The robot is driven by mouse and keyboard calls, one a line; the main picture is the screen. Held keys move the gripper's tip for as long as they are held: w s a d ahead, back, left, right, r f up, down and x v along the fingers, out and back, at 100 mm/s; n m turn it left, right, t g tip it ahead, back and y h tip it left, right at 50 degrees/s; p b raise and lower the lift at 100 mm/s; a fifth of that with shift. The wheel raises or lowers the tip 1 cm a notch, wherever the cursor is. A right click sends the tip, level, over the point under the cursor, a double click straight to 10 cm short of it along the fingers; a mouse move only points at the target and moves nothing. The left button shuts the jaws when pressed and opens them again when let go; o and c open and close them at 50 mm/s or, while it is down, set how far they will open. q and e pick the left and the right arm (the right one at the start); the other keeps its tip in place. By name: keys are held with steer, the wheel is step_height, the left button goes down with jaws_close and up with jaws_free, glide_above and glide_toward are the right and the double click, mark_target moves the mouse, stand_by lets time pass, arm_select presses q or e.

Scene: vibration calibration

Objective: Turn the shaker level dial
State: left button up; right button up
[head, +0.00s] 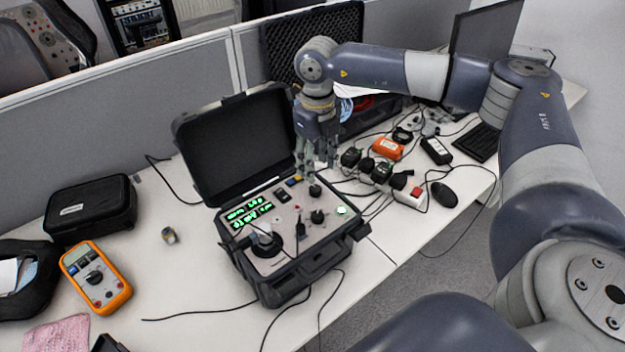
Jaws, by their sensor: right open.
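The shaker calibrator (290,262) is a black case standing open on the table, its lid (240,145) raised at the back. Its grey panel has a green-lit display (248,213), a round shaker head (266,243) at the left front, and black knobs. One knob (317,216) sits at the right of the panel; another dark knob (315,191) is at the back right. Which one is the level dial I cannot tell. My right gripper (317,172) points down just above the back-right knob, open and empty. Contact with the knob cannot be made out. My left gripper is not in view.
An orange multimeter (95,277) and a black pouch (91,207) lie to the left. Adapters, an orange box (387,148), a power strip (411,196) and a mouse (444,194) crowd the right. Cables run around the case. A grey partition (120,100) stands behind.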

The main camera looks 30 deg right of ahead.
mark_target(316, 188)
step_height(316, 188, down, 3)
steer(key=shift+s+f+p, duration=0.1)
steer(key=shift+f+p, duration=0.1)
steer(key=shift+p, duration=0.1)
steer(key=f, duration=0.2)
steer(key=shift+w+a+f, duration=0.1)
steer(key=shift+w+f, duration=0.15)
steer(key=shift+f, duration=0.1)
steer(key=shift+f+p, duration=0.3)
steer(key=shift+f, duration=0.4)
jaws_close()
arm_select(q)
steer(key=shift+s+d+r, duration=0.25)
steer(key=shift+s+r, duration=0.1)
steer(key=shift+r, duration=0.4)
